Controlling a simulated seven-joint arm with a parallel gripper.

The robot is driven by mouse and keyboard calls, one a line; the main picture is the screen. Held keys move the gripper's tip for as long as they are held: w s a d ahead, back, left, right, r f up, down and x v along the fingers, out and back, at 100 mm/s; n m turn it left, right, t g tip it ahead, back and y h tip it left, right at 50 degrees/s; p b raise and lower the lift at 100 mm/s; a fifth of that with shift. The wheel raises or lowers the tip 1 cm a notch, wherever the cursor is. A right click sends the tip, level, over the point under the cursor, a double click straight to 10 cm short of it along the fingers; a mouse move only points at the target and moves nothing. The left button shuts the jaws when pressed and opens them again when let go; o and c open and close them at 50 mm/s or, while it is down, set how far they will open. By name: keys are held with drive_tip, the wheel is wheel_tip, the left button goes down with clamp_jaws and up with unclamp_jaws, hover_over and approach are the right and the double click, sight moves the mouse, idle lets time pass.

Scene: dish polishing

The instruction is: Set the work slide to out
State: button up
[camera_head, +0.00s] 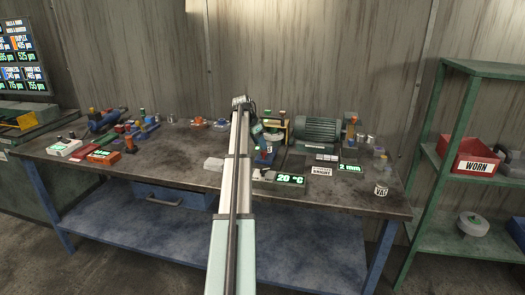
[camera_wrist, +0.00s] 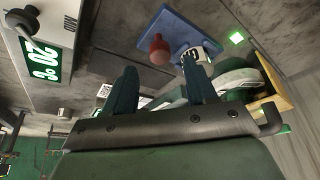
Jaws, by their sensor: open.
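No part is labelled as the work slide that I can read, so I cannot tell which piece it is or its setting. In the wrist view, where things appear upside down, a blue plate (camera_wrist: 172,28) carries a red knob (camera_wrist: 158,50) and a white-and-black ringed part. My gripper (camera_wrist: 158,76) is open, its two dark green fingers apart with nothing held between them. The fingertips appear just below the red knob in that picture. In the head view my arm hides part of the bench.
A green motor (camera_head: 318,130) stands at the back right of the bench. A 20 °C display (camera_head: 290,179) is at the front, also showing in the wrist view (camera_wrist: 40,58). The bench's left-centre front is clear.

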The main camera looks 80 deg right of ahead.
drive_tip(key=shift+x, duration=2.45)
clamp_jaws()
